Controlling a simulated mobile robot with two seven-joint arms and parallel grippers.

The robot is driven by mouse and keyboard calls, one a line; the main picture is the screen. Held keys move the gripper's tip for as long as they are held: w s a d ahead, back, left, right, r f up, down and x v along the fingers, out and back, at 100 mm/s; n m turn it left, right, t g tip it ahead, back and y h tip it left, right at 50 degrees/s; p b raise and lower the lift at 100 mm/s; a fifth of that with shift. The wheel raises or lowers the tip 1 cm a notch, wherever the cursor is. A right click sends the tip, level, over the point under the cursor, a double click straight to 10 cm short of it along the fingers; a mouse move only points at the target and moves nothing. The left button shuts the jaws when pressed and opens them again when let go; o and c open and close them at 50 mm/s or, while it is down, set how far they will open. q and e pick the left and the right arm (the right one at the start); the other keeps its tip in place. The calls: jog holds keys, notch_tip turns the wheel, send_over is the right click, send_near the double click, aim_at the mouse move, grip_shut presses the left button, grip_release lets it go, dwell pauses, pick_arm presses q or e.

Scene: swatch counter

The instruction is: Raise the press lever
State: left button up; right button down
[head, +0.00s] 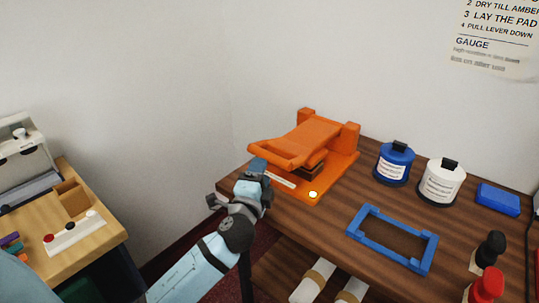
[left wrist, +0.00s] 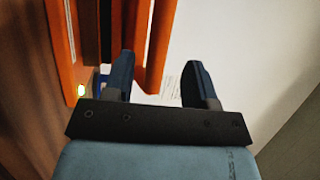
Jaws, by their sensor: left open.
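The orange press (head: 345,165) stands on the dark wooden counter. Its lever (head: 272,154), a wide orange handle, slopes over the base towards the front left, with a dark pad-like layer under the upper plate. My left gripper (head: 236,182) is open and empty at the counter's left edge, just in front of the lever's handle end. In the left wrist view my open fingers (left wrist: 160,72) point towards the press, and an orange bar (left wrist: 157,45) appears between them. I cannot tell its depth or whether they touch. A small lit lamp (head: 313,194) sits on the base's front corner.
Right of the press are a blue jar (head: 394,164), a white jar (head: 440,182) and a blue block (head: 498,200). A blue frame (head: 359,229) lies in front, near black and red bottles (head: 487,284). A lighter side table (head: 100,238) stands left, across a gap.

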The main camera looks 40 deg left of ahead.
aim_at(268, 156)
pick_arm(q)
jog(key=x, duration=0.6)
jog(key=shift+w+a, duration=0.1)
jog(key=shift+w, duration=0.2)
jog(key=shift+r, duration=0.1)
grip_shut()
